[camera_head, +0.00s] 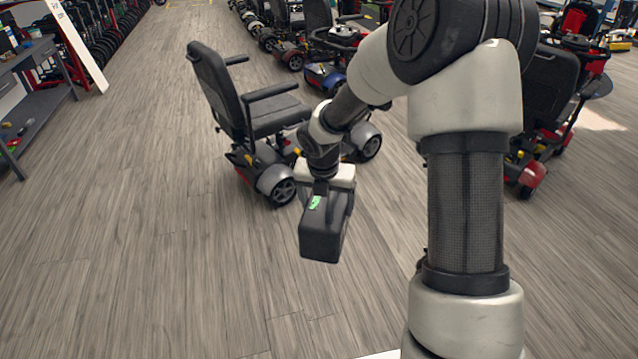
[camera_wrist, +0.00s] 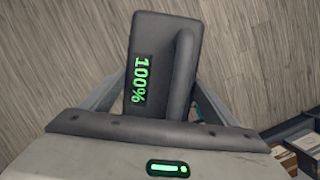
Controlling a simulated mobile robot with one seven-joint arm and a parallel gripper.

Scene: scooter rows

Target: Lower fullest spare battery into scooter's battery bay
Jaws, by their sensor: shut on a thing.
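My gripper (camera_head: 325,186) is shut on a dark grey battery (camera_head: 322,236), which hangs in the air above the wood floor. The battery has a green display, and in the wrist view the battery (camera_wrist: 152,45) reads 100% beside its raised handle.
Several more scooters (camera_head: 325,75) stand in a row at the back, and another scooter (camera_head: 550,95) is at the right behind my arm. A grey workbench (camera_head: 35,60) is at the far left. The floor at left is clear. Boxes (camera_wrist: 303,150) show at the wrist view's lower right.

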